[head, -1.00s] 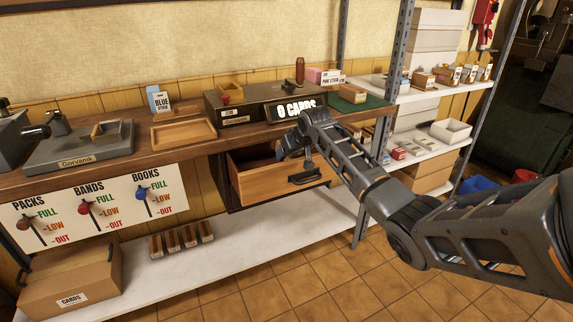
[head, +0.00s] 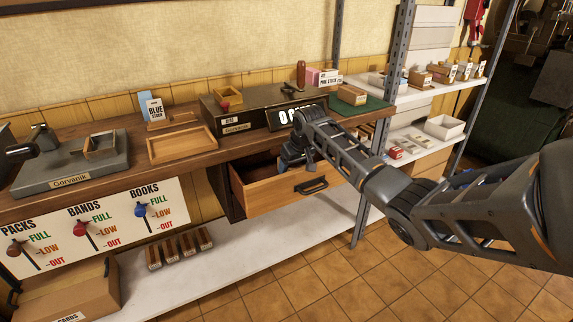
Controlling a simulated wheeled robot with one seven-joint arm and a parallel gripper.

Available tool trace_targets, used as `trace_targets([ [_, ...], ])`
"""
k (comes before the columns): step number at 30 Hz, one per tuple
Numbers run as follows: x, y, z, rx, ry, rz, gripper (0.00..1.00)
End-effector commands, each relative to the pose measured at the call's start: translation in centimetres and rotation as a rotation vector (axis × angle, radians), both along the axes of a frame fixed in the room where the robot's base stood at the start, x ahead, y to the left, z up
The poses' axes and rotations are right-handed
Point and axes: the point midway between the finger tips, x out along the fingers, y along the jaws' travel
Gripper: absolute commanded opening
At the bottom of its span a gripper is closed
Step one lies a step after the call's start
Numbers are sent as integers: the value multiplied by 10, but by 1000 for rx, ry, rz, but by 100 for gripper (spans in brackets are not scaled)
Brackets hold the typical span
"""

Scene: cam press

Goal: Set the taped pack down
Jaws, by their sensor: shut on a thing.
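My gripper (head: 293,160) is at the right end of the open wooden drawer (head: 268,194), below the counter top. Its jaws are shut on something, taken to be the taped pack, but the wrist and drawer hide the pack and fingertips. I cannot tell whether the pack touches the drawer floor. The drawer's dark handle (head: 312,186) is clear of the jaws. A small brown pack (head: 352,95) lies on the green mat (head: 372,106) at the counter's right end.
A dark display box (head: 297,115) stands above the drawer, partly covered by my arm. A metal shelf post (head: 398,75) rises close to my arm. The white lower shelf (head: 250,245) has free room.

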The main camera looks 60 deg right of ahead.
Motion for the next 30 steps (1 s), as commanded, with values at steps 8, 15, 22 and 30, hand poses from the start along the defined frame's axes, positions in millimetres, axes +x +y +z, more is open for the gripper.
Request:
trace_targets([
  [8,-4,-3,-8,-2,-2,-1,23],
  [15,-4,-2,-10,-1,-3,-1,23],
  [22,-4,-2,-11,-1,-3,-1,86],
  [30,-4,-2,-10,-2,-2,-1,94],
])
